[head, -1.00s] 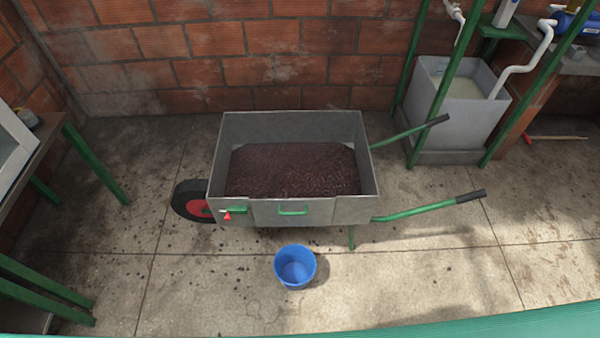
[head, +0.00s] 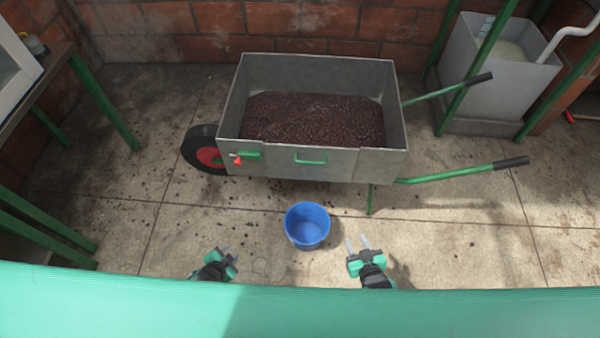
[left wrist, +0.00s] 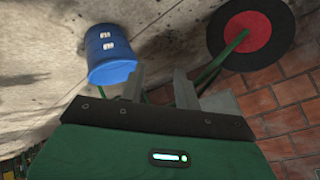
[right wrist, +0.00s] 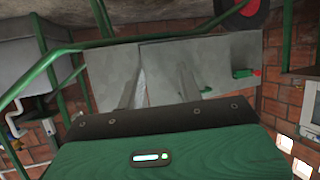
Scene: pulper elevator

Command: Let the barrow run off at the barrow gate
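The grey metal barrow (head: 350,166) stands level on the floor, filled with dark red-brown pulp (head: 310,118). Its near side has a gate panel (head: 279,165) with a green handle (head: 310,161), which looks shut. A latch (head: 250,154) with a red tip (head: 238,160) sits left of it. A blue bucket (head: 307,226) stands on the floor in front of the gate and looks empty. My left gripper (head: 226,251) is open and empty, left of the bucket and nearer me. My right gripper (head: 358,243) is open and empty, right of the bucket. Neither touches the barrow.
The barrow's black wheel (head: 201,151) is at its left; green shafts (head: 450,174) extend right. A brick wall (head: 330,28) runs behind. A grey tank (head: 495,65) stands back right, a green-legged table (head: 104,102) at left. Floor (head: 450,255) at front right is clear.

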